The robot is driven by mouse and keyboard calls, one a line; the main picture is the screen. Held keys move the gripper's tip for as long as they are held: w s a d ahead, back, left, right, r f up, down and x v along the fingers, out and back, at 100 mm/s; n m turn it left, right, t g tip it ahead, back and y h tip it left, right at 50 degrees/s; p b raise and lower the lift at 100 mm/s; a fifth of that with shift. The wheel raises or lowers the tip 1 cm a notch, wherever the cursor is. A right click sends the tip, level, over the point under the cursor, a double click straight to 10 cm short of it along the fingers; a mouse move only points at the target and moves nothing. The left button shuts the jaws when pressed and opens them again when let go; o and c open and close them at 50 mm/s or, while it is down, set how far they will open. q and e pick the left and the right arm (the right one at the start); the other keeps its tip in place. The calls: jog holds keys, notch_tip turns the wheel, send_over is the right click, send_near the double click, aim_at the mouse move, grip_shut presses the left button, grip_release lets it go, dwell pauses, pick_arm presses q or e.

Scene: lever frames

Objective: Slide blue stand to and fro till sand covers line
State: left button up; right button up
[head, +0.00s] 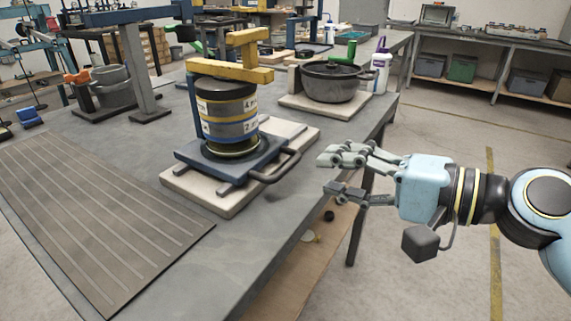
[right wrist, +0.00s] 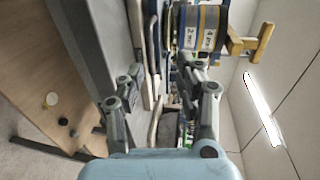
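The blue stand (head: 232,158) is a flat sled with a dark loop handle (head: 285,168) on its right side, lying on a pale base board (head: 215,205). A dark round container (head: 226,108) with yellow and blue bands and white labels stands upright on it, under a yellow lever (head: 228,71). The container also shows in the right wrist view (right wrist: 207,28). No sand can be made out. My right gripper (head: 323,173) is open and empty, just right of the handle and apart from it, past the table's edge. My left gripper is out of view.
A ribbed grey mat (head: 85,215) covers the table's left part. A black pot (head: 331,82) on a board stands behind the stand. A blue post frame (head: 138,65) and grey bucket (head: 112,88) stand at back left. Bare table (head: 270,225) lies in front.

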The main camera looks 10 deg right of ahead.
aim_at(280, 170)
jog(key=shift+g, duration=0.3)
jog(key=x, duration=0.3)
jog(key=f+x, duration=0.1)
jog(key=x, duration=0.6)
jog(key=shift+s+f, duration=0.1)
jog(key=shift+f, duration=0.15)
jog(key=c, duration=0.7)
jog(key=shift+f, duration=0.1)
grip_shut()
